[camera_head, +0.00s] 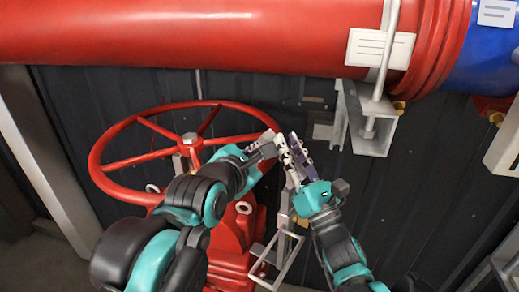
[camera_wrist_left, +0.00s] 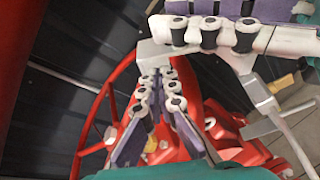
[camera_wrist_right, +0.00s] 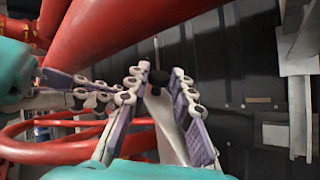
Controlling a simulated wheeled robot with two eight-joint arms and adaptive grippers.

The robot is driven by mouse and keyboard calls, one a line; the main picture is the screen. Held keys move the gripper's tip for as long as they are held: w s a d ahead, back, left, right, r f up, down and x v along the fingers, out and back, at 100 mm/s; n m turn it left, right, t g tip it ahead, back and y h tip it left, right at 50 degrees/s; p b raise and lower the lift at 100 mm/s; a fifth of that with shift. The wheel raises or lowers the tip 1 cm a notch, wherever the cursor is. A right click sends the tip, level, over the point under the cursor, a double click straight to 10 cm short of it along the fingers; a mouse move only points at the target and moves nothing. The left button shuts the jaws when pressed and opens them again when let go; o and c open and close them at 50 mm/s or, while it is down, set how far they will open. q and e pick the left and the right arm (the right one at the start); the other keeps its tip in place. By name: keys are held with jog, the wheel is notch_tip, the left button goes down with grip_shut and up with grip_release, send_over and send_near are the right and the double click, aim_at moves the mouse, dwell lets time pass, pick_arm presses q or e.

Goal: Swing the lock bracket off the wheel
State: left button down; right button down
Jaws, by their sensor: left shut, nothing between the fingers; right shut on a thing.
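The red handwheel (camera_head: 108,147) stands below the large pipe, its right rim partly hidden behind my grippers. The grey metal lock bracket (camera_head: 284,215) runs down from my right gripper (camera_head: 291,142), right of the wheel; its top is partly hidden. My right gripper is shut on the bracket's bar, and the bar with a dark knob (camera_wrist_right: 159,78) shows between the fingers in the right wrist view. My left gripper (camera_head: 270,143) is shut and empty close beside the right one. The left wrist view shows a grey bracket part (camera_wrist_left: 153,55) just beyond its fingertips.
A thick red pipe (camera_head: 200,35) crosses the top, with a blue section (camera_head: 485,55) at right. A grey wall support (camera_head: 372,125) stands right of my grippers. Red valve body (camera_head: 240,225) lies below the wheel. Dark panelled wall (camera_head: 425,175) is behind.

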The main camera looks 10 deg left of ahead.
pick_arm(q)
jog(key=shift+d+r, duration=0.2)
jog(key=shift+r, duration=0.1)
jog(key=shift+s+d+r, duration=0.25)
jog(key=shift+d+r, duration=0.4)
jog(key=shift+d, duration=0.05)
pick_arm(e)
jog(key=c, duration=1.3)
grip_release()
pick_arm(q)
jog(key=shift+a+f, duration=0.1)
